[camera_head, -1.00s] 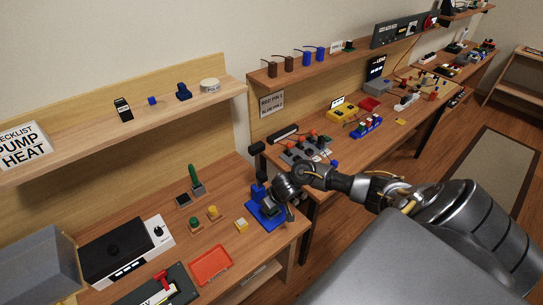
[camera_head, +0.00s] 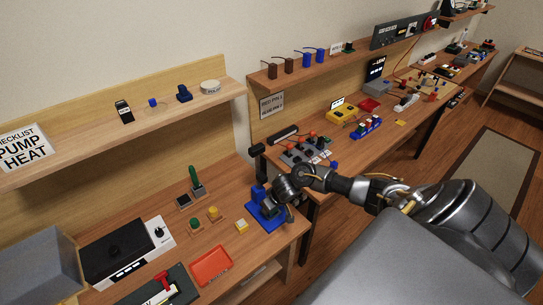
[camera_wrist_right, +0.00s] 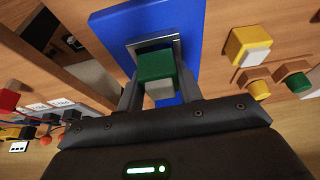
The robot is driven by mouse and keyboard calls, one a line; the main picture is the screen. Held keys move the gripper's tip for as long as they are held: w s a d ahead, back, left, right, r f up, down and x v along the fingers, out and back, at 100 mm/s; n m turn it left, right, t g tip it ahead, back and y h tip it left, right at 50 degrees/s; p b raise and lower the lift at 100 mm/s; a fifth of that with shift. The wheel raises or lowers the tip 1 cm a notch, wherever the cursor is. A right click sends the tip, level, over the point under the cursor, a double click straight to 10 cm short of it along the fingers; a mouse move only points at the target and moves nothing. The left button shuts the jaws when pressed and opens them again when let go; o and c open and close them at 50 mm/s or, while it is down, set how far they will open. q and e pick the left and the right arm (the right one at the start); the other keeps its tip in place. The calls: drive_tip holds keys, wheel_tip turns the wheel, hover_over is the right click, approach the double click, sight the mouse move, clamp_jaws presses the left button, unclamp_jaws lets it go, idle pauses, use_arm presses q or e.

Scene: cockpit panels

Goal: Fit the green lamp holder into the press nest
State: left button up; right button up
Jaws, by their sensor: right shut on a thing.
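The green lamp holder (camera_wrist_right: 156,66) is a green block with a pale lower face, held between the two fingers of my right gripper (camera_wrist_right: 158,88) in the right wrist view. Just beyond it is the grey square-rimmed press nest (camera_wrist_right: 173,41) on the blue press base (camera_wrist_right: 188,15). The holder overlaps the nest opening; I cannot tell how deep it sits. In the head view my right gripper (camera_head: 270,208) is over the blue press (camera_head: 262,216) at the table's right end and hides the holder. My left gripper is not in view.
Left of the press stand a yellow block (camera_head: 241,226) and yellow (camera_head: 213,213) and green (camera_head: 195,224) round parts on small wooden bases. An orange tray (camera_head: 211,265) lies in front. A green-handled item (camera_head: 195,181) stands behind. A second table with gear lies beyond.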

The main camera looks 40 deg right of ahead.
use_arm(q)
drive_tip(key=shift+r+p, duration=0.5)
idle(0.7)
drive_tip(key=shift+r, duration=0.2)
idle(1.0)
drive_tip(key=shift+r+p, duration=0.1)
drive_tip(key=shift+p, duration=0.2)
idle(2.2)
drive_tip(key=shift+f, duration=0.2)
idle(2.4)
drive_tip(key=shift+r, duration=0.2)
